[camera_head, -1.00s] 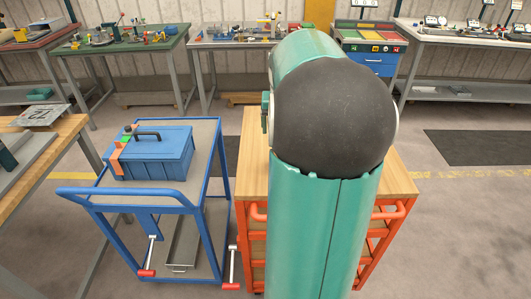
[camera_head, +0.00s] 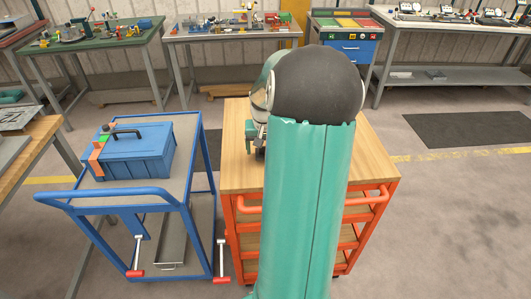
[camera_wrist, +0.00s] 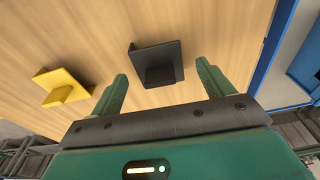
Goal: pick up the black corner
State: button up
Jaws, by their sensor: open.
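The black corner (camera_wrist: 157,62) is a small L-shaped bracket lying on the wooden cart top (camera_head: 375,165). In the wrist view it shows just beyond and between my two green fingertips. My gripper (camera_wrist: 161,73) is open and empty, with one finger on each side of the corner's line. The gap in height between the fingertips and the corner is hard to judge. In the head view my own arm hides the corner and most of the gripper.
A yellow corner (camera_wrist: 62,88) lies left of the black one on the same top. A blue cart (camera_head: 188,185) with a blue toolbox (camera_head: 135,155) stands to the left of the orange cart (camera_head: 370,205).

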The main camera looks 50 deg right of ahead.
jog(key=shift+f, duration=0.25)
jog(key=c, duration=1.1)
jog(key=shift+o, duration=0.2)
